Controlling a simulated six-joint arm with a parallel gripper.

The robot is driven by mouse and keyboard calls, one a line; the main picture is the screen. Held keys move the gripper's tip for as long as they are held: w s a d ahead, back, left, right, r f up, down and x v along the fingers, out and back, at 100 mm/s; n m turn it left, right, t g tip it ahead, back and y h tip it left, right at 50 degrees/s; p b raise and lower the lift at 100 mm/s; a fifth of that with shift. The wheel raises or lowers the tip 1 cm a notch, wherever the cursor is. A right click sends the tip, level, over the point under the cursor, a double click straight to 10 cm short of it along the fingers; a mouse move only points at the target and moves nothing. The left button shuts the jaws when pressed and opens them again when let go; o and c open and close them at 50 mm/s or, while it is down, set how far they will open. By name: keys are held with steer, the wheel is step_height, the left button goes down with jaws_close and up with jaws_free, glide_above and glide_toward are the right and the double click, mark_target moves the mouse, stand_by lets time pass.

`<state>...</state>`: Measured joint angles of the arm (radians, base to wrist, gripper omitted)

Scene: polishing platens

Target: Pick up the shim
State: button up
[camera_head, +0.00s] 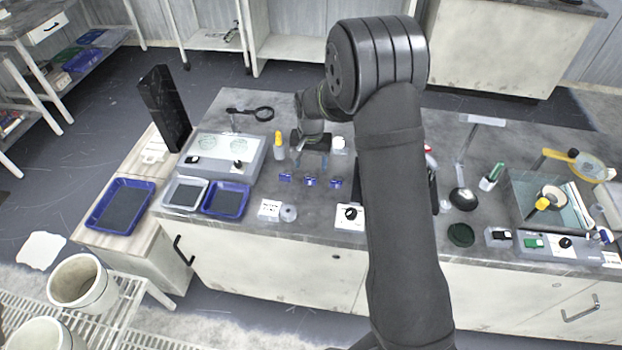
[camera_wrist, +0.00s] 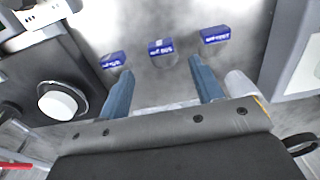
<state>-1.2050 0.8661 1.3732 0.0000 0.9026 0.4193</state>
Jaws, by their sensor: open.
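My gripper (camera_head: 311,157) is above the left part of the grey bench, fingers pointing down. In the wrist view its two blue-grey fingers (camera_wrist: 160,68) are apart, with nothing seen clasped between them. A pale grey strip (camera_wrist: 165,106) shows low between the fingers; it may be the shim, but I cannot tell. Three small blue labelled blocks stand in a row beyond the fingertips, apart from them: one (camera_wrist: 112,60), a middle one (camera_wrist: 160,47) and another (camera_wrist: 215,34). The head view shows the row too, with its middle block (camera_head: 310,182) in front of my gripper.
A yellow-topped bottle (camera_head: 279,146) stands close to my gripper, and a round white knob (camera_wrist: 62,100) is on its other side. Blue trays (camera_head: 226,211) and a grey two-dial panel (camera_head: 244,154) lie left. A white-labelled box (camera_head: 270,210) and a switch box (camera_head: 350,226) line the front edge.

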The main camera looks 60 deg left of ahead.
mark_target(310, 178)
step_height(310, 178, down, 6)
steer(key=shift+f, duration=0.25)
steer(key=c, duration=1.1)
